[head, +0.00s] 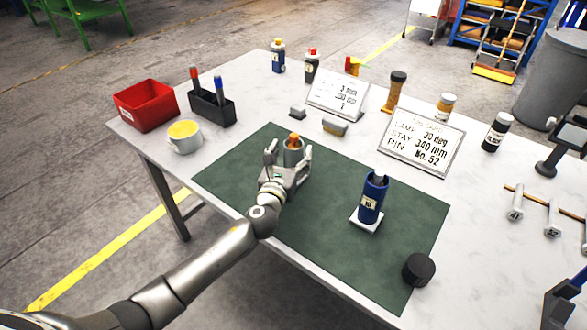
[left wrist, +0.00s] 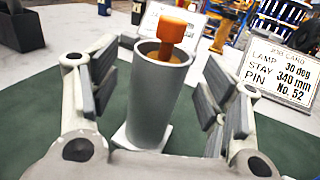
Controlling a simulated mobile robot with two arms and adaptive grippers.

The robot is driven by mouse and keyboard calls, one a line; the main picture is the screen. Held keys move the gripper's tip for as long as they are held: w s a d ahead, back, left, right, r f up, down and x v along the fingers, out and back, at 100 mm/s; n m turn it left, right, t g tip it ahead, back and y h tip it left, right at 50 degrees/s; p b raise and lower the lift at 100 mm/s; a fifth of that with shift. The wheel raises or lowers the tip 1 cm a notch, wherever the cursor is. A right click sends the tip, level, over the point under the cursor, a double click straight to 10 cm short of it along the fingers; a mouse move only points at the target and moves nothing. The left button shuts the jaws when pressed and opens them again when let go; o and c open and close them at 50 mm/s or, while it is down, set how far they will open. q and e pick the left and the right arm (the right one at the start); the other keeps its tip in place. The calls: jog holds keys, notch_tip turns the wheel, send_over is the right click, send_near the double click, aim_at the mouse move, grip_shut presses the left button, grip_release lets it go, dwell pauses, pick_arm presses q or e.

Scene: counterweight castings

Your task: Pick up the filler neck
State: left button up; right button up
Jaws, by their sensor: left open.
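A grey open-topped cylinder (left wrist: 155,105) stands upright on a white square base (left wrist: 122,139) on the green mat. An orange piece with a wider head (left wrist: 172,30), seemingly the filler neck, stands up out of its mouth; its lower end is hidden inside. In the head view the orange piece (head: 294,140) and cylinder (head: 293,157) show at the mat's far left part. My left gripper (head: 289,153) is open, its fingers on either side of the cylinder with gaps visible in the left wrist view (left wrist: 160,80).
A blue cylinder (head: 371,203) on a white base and a black round piece (head: 418,270) stand right on the green mat (head: 330,230). Job cards (head: 421,141) and several small bottles stand behind. A red bin (head: 146,106), white tub (head: 184,146) and pen holder (head: 211,108) stand left.

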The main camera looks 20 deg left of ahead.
pick_arm(q)
jog(key=shift+w, duration=1.45)
jog(key=shift+c, duration=1.2)
jog(key=c, duration=0.7)
grip_shut()
jog(key=shift+r, duration=0.1)
pick_arm(e)
jog(key=shift+w, duration=0.1)
